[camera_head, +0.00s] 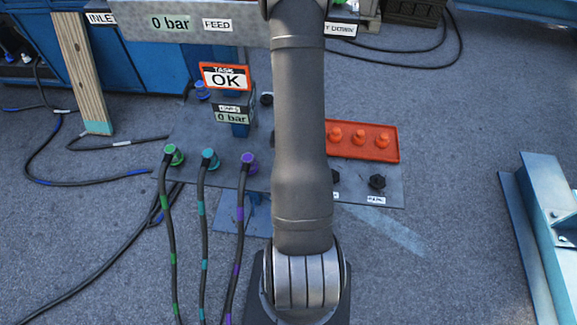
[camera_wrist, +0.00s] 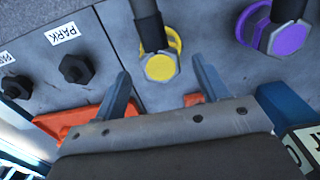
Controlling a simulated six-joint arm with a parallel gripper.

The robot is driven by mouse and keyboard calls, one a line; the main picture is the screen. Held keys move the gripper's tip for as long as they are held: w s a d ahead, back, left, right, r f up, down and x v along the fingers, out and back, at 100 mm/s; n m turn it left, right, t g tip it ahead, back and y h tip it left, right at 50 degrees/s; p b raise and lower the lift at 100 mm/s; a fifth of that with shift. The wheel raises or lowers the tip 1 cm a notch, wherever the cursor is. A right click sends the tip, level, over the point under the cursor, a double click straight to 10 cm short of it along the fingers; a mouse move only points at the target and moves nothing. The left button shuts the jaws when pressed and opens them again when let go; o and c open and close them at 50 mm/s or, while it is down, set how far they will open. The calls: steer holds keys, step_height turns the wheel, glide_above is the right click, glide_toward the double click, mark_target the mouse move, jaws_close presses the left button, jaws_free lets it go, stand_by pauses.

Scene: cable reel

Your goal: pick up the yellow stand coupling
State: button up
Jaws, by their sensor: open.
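The yellow stand coupling (camera_wrist: 160,66) shows in the wrist view, a yellow hexagonal end with a yellow ring and a dark cable rising from it. My gripper (camera_wrist: 161,68) is open, with one finger to each side of the coupling in the picture. Gaps show between the coupling and both fingers. I cannot tell whether the fingertips are level with it. In the head view my arm hides the yellow coupling and the gripper.
A purple coupling (camera_wrist: 286,38) stands to the right; green (camera_head: 173,155) and teal (camera_head: 210,159) ones are further left in the head view.

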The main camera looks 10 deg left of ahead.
steer(key=shift+s+f, duration=0.2)
steer(key=shift+f, duration=0.8)
steer(key=shift+s+f, duration=0.15)
steer(key=shift+f, duration=0.85)
steer(key=c, duration=1.2)
